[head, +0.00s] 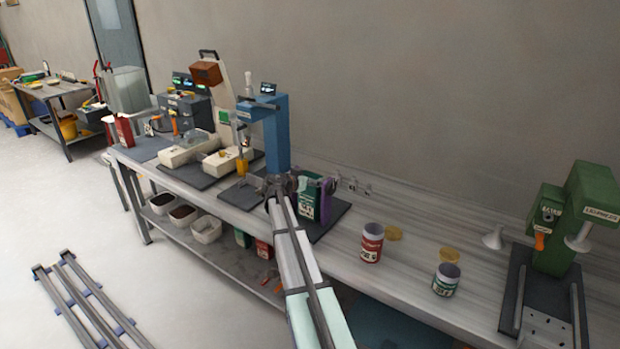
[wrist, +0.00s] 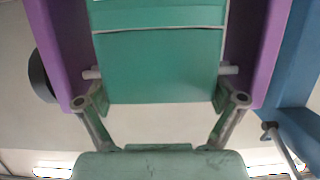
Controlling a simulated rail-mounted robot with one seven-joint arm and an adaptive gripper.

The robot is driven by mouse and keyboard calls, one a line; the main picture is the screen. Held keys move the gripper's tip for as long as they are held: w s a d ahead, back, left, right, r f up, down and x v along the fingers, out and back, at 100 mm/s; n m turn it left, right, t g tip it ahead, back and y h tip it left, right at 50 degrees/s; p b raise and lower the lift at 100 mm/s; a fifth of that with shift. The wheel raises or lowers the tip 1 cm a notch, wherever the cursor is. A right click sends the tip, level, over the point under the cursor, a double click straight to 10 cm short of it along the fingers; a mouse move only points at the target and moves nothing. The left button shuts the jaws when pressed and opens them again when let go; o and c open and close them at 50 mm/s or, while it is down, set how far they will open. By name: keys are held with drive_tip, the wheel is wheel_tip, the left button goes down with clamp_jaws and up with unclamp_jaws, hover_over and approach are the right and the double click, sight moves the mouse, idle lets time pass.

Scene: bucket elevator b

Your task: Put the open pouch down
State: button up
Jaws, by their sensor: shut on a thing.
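The green pouch (head: 307,203) with a white label is at the blue machine, beside a purple part (head: 327,195). It fills the middle of the wrist view (wrist: 160,65), with purple (wrist: 68,45) showing on both sides of it. My gripper (wrist: 160,73) is shut on the pouch, one finger at each side edge. In the head view my gripper (head: 281,184) is partly hidden by my own arm. The pouch's mouth is not clearly visible, and I cannot tell whether its base touches the dark mat (head: 335,215).
The blue machine (head: 277,135) stands close behind my gripper. A red can (head: 371,243) and a green-labelled can (head: 446,279) stand on the bench to the right, near two yellowish discs (head: 393,233). A green press (head: 575,215) is at far right. Bare bench (head: 410,285) lies between.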

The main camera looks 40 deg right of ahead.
drive_tip(key=shift+f, duration=0.1)
drive_tip(key=o, duration=0.5)
